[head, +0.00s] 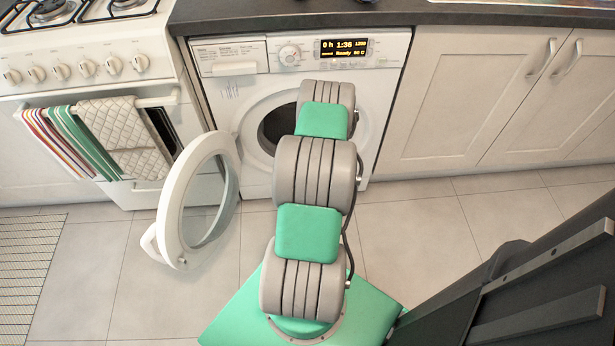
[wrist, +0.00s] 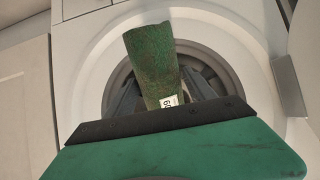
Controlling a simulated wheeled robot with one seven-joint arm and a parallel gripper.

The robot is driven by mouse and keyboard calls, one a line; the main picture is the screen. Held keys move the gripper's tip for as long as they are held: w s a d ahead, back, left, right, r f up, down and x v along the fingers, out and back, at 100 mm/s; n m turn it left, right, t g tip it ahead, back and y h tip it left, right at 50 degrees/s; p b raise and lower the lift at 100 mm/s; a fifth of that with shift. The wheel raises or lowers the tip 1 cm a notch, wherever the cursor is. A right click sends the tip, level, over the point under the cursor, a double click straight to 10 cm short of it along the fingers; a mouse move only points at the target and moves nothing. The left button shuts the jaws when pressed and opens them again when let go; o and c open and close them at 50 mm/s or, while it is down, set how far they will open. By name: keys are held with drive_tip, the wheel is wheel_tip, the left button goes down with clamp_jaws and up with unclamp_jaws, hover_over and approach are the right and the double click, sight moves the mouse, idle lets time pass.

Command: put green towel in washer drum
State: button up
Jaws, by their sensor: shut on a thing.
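The green towel (wrist: 152,60), rolled or folded into a narrow bundle with a small white tag, is held in my gripper (wrist: 160,88). The dark fingers are shut on it from both sides in the wrist view. The washer (head: 230,97) stands under the counter with its round door (head: 172,215) swung open to the left. The towel is in front of the dark drum opening (head: 270,128), which also shows behind it in the wrist view (wrist: 222,78). I cannot tell how deep the towel reaches. In the head view my arm hides gripper and towel.
A white stove (head: 70,68) with striped and quilted cloths (head: 118,135) on its rail stands left. Cream cabinets (head: 470,95) are right of the washer. The counter (head: 300,12) runs above.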

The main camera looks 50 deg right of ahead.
drive_tip(key=w+d+f+b, duration=0.3)
drive_tip(key=w+d+b, duration=1.3)
drive_tip(key=d, duration=0.3)
drive_tip(key=shift+w+b, duration=0.3)
drive_tip(key=shift+b, duration=0.5)
drive_tip(key=shift+a, duration=0.1)
drive_tip(key=o, duration=1.5)
drive_tip(key=shift+c, duration=0.2)
drive_tip(key=o, duration=0.4)
drive_tip(key=shift+o, duration=0.2)
drive_tip(key=shift+s, duration=0.1)
